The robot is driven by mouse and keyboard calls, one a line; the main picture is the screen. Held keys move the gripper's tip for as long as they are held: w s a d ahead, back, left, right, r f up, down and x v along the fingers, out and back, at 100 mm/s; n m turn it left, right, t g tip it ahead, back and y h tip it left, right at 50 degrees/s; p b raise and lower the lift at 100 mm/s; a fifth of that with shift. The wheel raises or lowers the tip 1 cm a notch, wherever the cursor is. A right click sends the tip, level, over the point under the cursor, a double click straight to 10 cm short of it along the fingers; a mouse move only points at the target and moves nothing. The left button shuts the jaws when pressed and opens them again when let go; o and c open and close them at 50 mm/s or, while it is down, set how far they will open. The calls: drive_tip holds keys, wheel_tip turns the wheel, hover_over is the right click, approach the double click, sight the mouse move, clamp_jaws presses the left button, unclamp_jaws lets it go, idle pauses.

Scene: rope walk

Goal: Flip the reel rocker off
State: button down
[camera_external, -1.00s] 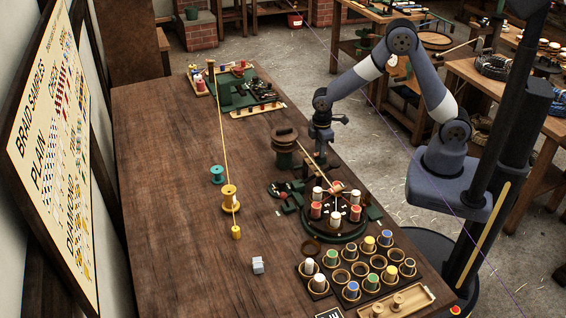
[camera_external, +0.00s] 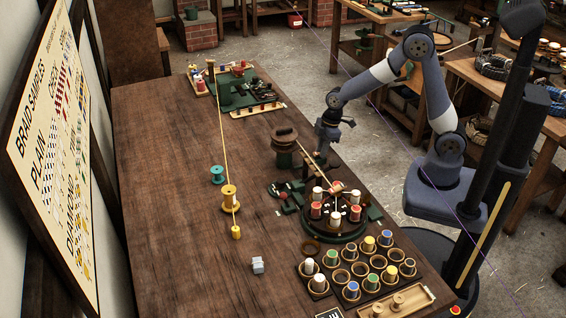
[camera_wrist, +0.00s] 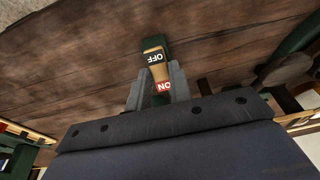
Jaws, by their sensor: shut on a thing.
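The reel rocker (camera_wrist: 155,58) shows in the wrist view as a small tan switch with a black OFF label at its far end and a red ON label at its near end. It sits on a dark green base. My gripper (camera_wrist: 158,88) is shut on the rocker, its grey fingers on either side of the ON end. Which end is tilted down is not clear. In the outside view my gripper (camera_external: 322,153) is low at the table's right edge, beside the dark reel post, and the rocker cannot be made out there.
The reel post (camera_external: 285,148) with its brown top stands just left of my gripper.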

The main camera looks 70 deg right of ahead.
drive_tip(key=c, duration=1.3)
unclamp_jaws()
drive_tip(key=v, duration=1.1)
drive_tip(key=shift+f, duration=0.2)
drive_tip(key=x, duration=1)
drive_tip(key=shift+a+f, duration=0.1)
drive_tip(key=shift+f, duration=0.2)
drive_tip(key=shift+w+a+r+p, duration=0.1)
drive_tip(key=shift+w+r+p, duration=0.05)
drive_tip(key=shift+p, duration=0.6)
